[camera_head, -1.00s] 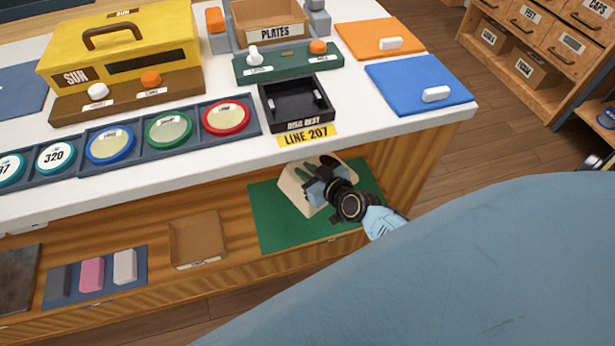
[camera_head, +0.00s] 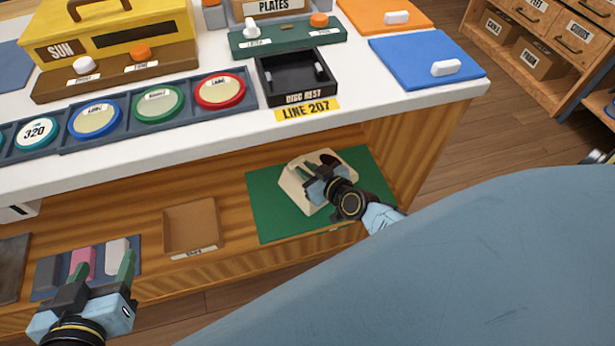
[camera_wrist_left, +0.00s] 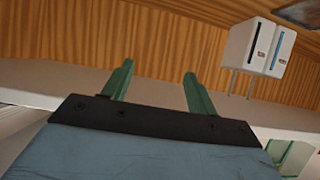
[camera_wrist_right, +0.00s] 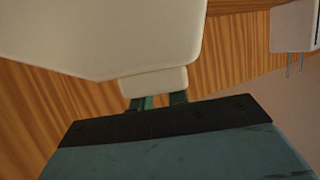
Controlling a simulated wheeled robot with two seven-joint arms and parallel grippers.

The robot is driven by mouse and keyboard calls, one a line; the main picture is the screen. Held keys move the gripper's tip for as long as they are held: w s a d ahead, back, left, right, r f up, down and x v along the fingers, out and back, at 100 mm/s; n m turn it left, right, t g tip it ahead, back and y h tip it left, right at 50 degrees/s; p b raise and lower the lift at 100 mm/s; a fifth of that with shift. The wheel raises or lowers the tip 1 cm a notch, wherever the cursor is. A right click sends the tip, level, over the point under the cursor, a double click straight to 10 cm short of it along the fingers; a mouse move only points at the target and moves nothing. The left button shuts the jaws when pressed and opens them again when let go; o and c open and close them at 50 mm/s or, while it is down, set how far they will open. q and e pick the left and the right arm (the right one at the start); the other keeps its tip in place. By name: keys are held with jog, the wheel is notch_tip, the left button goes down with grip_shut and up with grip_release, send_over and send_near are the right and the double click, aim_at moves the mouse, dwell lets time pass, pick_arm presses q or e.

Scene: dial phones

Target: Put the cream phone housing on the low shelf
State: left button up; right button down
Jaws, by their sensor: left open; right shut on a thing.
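The cream phone housing (camera_head: 300,192) is at the green mat (camera_head: 262,222) on the low shelf under the counter. Its dark opening shows on the upper right side. My right gripper (camera_head: 318,180) is shut on the housing from the front. In the right wrist view the cream housing (camera_wrist_right: 110,32) fills the upper left, with the fingers (camera_wrist_right: 158,101) at its lower edge. Whether its underside rests fully on the mat I cannot tell. My left gripper (camera_head: 103,268) is open and empty at the lower left, in front of the blocks on the shelf; its fingers (camera_wrist_left: 158,88) stand apart in the left wrist view.
A cardboard tray (camera_head: 191,228) sits left of the green mat. A blue mat (camera_head: 134,272) holds grey, pink and white blocks. The counter edge (camera_head: 200,150) overhangs the shelf. A black tray (camera_head: 292,92) marked DISC REST and a row of dial discs (camera_head: 157,103) are on the counter.

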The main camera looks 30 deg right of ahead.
notch_tip(320, 180, down, 3)
jog(key=shift+r+b, duration=0.1)
jog(key=shift+b, duration=0.95)
pick_arm(q)
notch_tip(320, 180, up, 9)
jog(key=w+d+t+h, duration=0.2)
jog(key=t, duration=0.4)
jog(key=shift+d+r+t, duration=0.15)
jog(key=shift+d+t, duration=0.05)
jog(key=shift+t, duration=0.1)
jog(key=shift+h, duration=0.3)
pick_arm(e)
jog(key=c, duration=1.4)
grip_release()
jog(key=shift+o, duration=0.2)
